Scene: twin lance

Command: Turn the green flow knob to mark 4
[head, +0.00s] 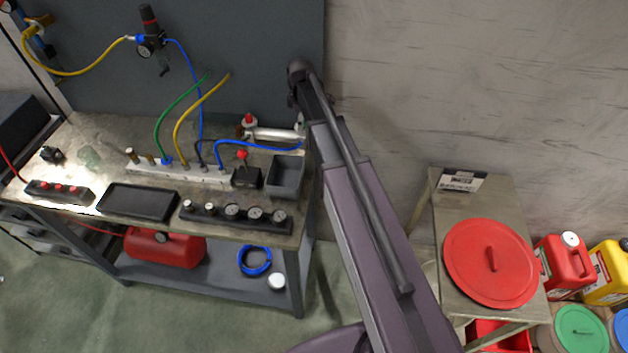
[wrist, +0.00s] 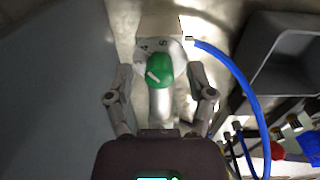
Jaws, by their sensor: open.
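The green flow knob (wrist: 160,66) shows in the wrist view, in front of a pale round dial plate (wrist: 176,50). A white pointer line on the knob points toward the lower left. In the head view my arm runs up to the bench's right end; the gripper and green knob cannot be made out there.
A blue hose (wrist: 235,80) curves close to the right finger, beside a grey bin (wrist: 272,45). The bench (head: 105,140) also holds a white cylinder (head: 275,134), a manifold (head: 205,173) with hoses and a black tray (head: 138,202). A grey panel (head: 255,50) stands behind.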

